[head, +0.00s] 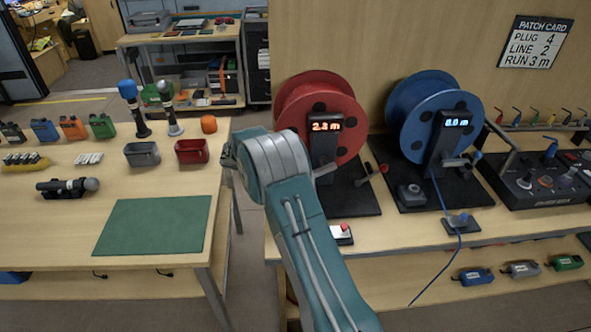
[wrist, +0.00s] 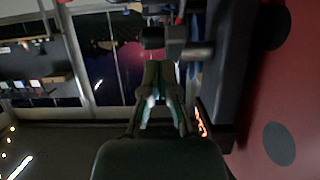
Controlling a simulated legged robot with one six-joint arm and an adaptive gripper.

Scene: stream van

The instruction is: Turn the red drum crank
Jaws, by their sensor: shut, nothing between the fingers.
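The red drum (head: 318,110) stands upright on a black base on the right-hand table, and its display (head: 326,126) reads 2.3 m. My arm covers the drum's lower left, and my gripper is hidden in the head view. In the wrist view my gripper (wrist: 160,72) is shut and empty, close to the display post, with the red drum (wrist: 285,100) at the right. A dark bar and block lie just beyond the fingertips; I cannot tell whether they touch.
A blue drum (head: 420,108) reading 0.0 m stands to the right, with a blue cable hanging down. A small box with a red button (head: 341,232) sits at the table's front edge. The left table (head: 60,225) holds microphones, bins and a green mat (head: 153,226).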

